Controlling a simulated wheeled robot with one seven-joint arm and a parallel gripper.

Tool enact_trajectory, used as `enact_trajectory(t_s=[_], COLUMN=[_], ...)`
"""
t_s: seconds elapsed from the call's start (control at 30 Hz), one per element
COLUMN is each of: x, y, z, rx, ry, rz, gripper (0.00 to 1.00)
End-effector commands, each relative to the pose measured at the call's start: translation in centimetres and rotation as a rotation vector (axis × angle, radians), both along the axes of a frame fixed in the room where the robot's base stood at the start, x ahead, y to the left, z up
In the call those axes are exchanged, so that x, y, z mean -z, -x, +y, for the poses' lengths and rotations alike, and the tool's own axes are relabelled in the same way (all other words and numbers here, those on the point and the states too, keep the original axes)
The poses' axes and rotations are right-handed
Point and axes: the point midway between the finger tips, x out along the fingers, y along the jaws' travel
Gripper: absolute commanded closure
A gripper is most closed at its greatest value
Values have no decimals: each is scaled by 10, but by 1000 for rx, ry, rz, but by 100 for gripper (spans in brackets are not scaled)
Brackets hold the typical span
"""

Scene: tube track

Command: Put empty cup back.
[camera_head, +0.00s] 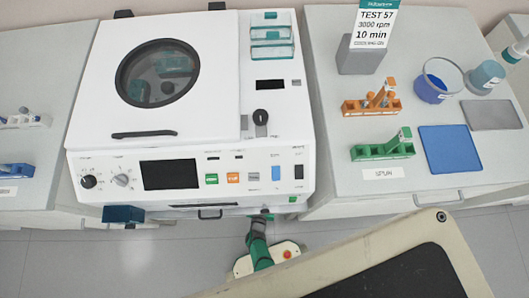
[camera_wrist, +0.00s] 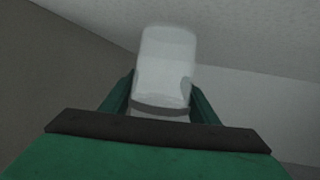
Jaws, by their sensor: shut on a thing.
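My gripper (camera_wrist: 161,98) is shut on a pale, translucent cup (camera_wrist: 166,62) in the wrist view. The cup sits between the two green fingers, with a dark band across its lower part. Its inside cannot be seen. The held cup cannot be made out there.
The centrifuge lid with its round window (camera_head: 157,73) is down. Teal holders (camera_head: 271,36) stand on its top right. The right counter bears an orange rack (camera_head: 370,105), a green rack (camera_head: 383,151), a blue bowl (camera_head: 437,83), a blue-grey container (camera_head: 485,77) and a blue mat (camera_head: 449,149).

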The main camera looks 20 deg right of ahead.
Motion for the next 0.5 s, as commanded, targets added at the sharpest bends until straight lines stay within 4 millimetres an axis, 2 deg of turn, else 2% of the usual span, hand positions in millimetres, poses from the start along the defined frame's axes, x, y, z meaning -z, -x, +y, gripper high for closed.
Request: enact_trajectory(t_s=[0.2, 0.23, 0.27, 0.3, 0.5], x=[3, 2, 2, 2, 2], y=[0, 0, 0, 0, 0], z=[0, 0, 0, 0, 0], rx=[0, 0, 0, 0, 0], ry=[0, 0, 0, 0, 0], rz=[1, 1, 1, 1, 1], gripper=[67, 39, 31, 27, 27])
